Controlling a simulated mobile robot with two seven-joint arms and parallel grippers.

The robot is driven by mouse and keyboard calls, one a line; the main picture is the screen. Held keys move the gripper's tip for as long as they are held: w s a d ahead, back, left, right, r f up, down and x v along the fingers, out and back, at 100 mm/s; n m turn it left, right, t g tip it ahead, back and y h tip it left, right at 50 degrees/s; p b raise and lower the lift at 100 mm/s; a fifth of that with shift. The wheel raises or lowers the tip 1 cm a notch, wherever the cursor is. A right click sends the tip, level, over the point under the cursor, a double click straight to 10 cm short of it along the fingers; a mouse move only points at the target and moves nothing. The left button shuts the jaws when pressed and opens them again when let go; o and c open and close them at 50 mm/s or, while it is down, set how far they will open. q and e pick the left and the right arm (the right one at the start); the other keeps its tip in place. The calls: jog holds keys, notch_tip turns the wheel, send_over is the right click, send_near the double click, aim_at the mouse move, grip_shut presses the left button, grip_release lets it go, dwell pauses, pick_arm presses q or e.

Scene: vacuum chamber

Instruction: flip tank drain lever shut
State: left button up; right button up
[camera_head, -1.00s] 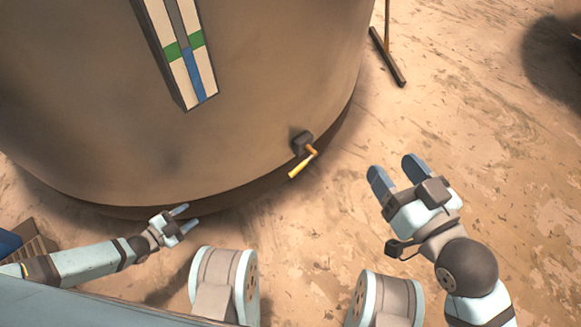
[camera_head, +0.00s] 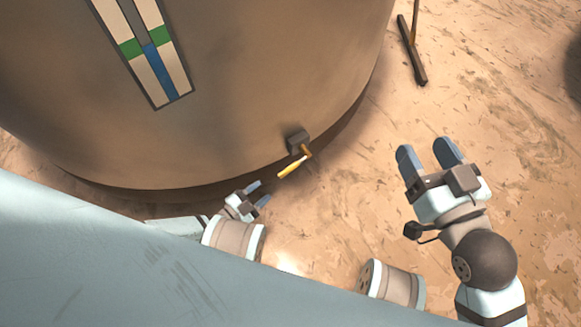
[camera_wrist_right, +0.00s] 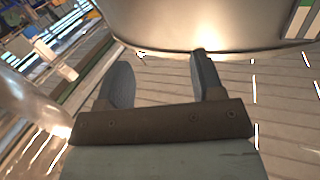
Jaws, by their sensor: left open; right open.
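The large brown tank (camera_head: 230,90) fills the upper left of the head view. Near its base sits a dark drain fitting (camera_head: 298,140) with a yellow-handled lever (camera_head: 292,167) that slants down and to the left. My left gripper (camera_head: 258,194) is open, below and left of the lever, and apart from it. My right gripper (camera_head: 428,151) is open and empty, well to the right of the lever. In the right wrist view its two fingers (camera_wrist_right: 160,80) are spread, with the lower tank wall (camera_wrist_right: 200,25) beyond. I cannot make out the lever there.
A gauge panel with green and blue bands (camera_head: 148,55) is on the tank wall. A dark stand foot (camera_head: 411,52) with an upright pole is on the floor at upper right. Patchy tan floor (camera_head: 340,220) is clear between my grippers.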

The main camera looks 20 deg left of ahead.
aim_at(287, 169)
pick_arm(q)
jog(key=b+x, duration=0.3)
jog(key=x, duration=0.8)
jog(key=shift+b, duration=0.35)
jog(key=shift+w+d, duration=0.25)
jog(key=shift+w, duration=0.05)
pick_arm(e)
jog(key=w+n, duration=0.1)
jog(key=d+n+t, duration=0.1)
jog(key=shift+w+d+r+n+y, duration=0.1)
jog(key=shift+w+r+n+y, duration=0.1)
jog(key=shift+w+n+y, duration=0.2)
pick_arm(q)
jog(key=shift+c, duration=0.2)
pick_arm(e)
jog(key=shift+r, duration=0.1)
